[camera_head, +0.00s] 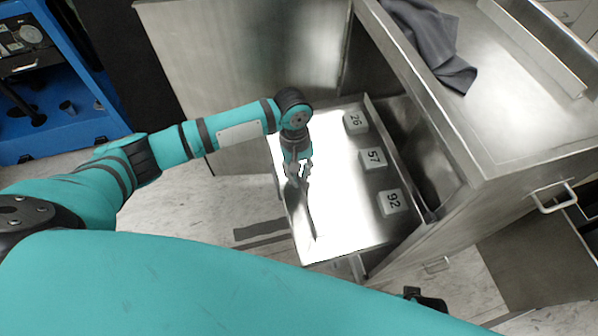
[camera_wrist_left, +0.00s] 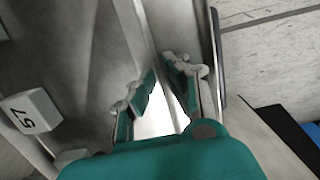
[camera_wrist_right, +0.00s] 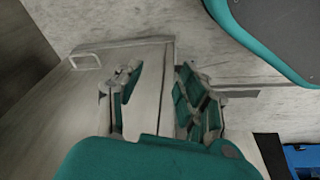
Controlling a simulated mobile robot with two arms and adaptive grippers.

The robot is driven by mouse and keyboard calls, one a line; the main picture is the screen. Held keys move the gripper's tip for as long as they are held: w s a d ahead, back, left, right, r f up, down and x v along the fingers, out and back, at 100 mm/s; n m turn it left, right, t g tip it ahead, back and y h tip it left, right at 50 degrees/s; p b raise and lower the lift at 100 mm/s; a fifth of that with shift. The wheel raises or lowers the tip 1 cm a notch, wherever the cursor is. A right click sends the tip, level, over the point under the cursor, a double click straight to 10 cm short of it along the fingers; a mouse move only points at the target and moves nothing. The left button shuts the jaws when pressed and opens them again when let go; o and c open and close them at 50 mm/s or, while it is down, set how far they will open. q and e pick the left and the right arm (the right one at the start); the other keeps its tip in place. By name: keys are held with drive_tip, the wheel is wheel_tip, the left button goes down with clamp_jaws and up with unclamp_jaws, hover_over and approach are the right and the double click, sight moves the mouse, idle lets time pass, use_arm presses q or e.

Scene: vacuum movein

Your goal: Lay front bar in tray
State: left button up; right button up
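The tray (camera_head: 340,215) is a shiny metal pull-out surface in front of the cabinet. My left gripper (camera_head: 298,176) points down over its left side. In the left wrist view my left fingertips (camera_wrist_left: 159,70) are drawn close together on a narrow grey strip, which appears to be the front bar (camera_wrist_left: 135,30). The bar shows as a thin dark line (camera_head: 310,218) running from the fingers toward the tray's near edge. Its far part is hidden by the fingers. I cannot tell whether it touches the tray floor. My right gripper (camera_wrist_right: 158,70) is open and empty.
Grey blocks marked 26 (camera_head: 355,123), 57 (camera_head: 372,158) and 92 (camera_head: 392,202) stand along the tray's right side. A metal cabinet (camera_head: 500,130) with a grey cloth (camera_head: 430,45) on top stands right. A blue shelf unit (camera_head: 60,90) is at far left.

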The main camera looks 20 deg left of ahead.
use_arm(q)
drive_tip(key=shift+o, duration=1.3)
wheel_tip(320, 180, up, 12)
drive_tip(key=w+a+p, duration=0.1)
drive_tip(key=p, duration=0.2)
drive_tip(key=shift+w+a, duration=0.15)
use_arm(e)
drive_tip(key=s+f, duration=0.5)
drive_tip(key=f, duration=0.3)
drive_tip(key=shift+s+d+g, duration=0.3)
drive_tip(key=shift+d, duration=0.1)
